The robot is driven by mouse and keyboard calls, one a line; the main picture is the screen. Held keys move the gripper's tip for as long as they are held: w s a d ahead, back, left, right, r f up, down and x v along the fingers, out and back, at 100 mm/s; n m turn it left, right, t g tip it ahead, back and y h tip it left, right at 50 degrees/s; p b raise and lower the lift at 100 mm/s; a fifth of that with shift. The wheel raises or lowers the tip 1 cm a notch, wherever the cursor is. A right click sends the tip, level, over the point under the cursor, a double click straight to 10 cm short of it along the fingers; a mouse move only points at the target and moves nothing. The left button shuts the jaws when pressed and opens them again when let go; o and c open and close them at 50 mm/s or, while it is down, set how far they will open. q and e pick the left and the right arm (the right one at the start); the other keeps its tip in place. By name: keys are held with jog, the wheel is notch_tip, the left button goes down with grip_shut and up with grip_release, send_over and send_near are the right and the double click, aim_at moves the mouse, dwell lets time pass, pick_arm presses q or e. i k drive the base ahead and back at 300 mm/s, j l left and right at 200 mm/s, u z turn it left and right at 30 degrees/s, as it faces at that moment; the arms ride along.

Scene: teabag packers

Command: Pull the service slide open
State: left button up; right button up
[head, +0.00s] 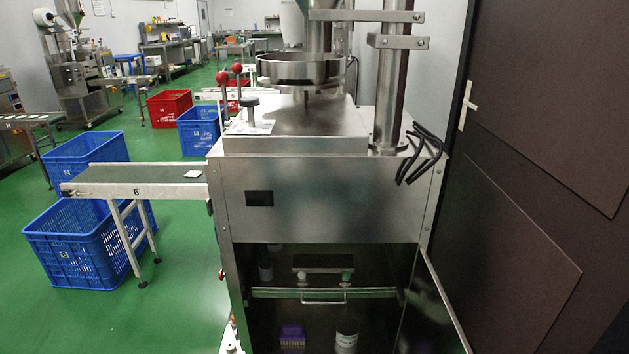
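The service slide (272,293) sits inside the lower cabinet of the steel packing machine. Its front is a pale metal bar spanning the dark opening, with a thin U-shaped handle (323,302) hanging at its middle. A dark block with light feet (323,264) stands on or just behind the slide. The slide appears to lie within the cabinet opening; its depth is hard to tell in the shadow. The cabinet door (437,310) stands open on the right. Neither of my grippers is in view.
A purple item (292,335) and a white bottle (347,340) stand below the slide. A conveyor (140,189) and blue crates (78,245) are on the left. A dark brown door (545,150) is close on the right. Green floor is free at left front.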

aim_at(324, 265)
jog(key=i+j+z, duration=0.1)
jog(key=i+j, duration=0.35)
jog(key=i+j+z, duration=0.1)
jog(key=i+j, duration=0.3)
jog(key=j, duration=0.15)
jog(key=i+j, duration=0.4)
jog(key=j+z, duration=0.05)
jog(key=j, duration=0.05)
